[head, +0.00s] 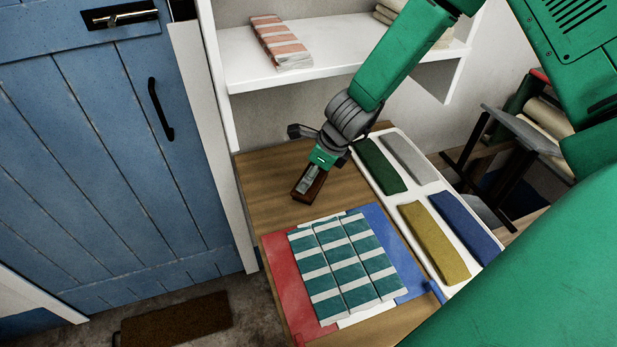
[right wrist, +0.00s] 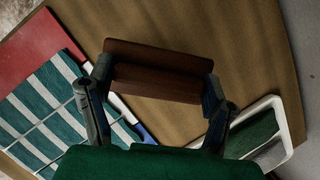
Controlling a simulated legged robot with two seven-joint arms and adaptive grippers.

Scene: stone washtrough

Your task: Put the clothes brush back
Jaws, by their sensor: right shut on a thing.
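The clothes brush (head: 306,187) is a small dark brown wooden block near the back of the wooden table. It also shows in the right wrist view (right wrist: 158,70), lying across between the fingertips. My right gripper (head: 312,173) is shut on it, and the right wrist view shows one finger at each end of the brush (right wrist: 160,88). I cannot tell whether the brush touches the table or hangs just above it. The bristles are not clearly visible. My left gripper is not in view.
A striped teal and white folded cloth (head: 343,262) lies on a red, white and blue mat (head: 284,278). A white tray (head: 408,189) with green, grey, yellow and blue folded cloths is at right. A white shelf (head: 245,60) stands behind. Bare wood (head: 262,182) surrounds the brush.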

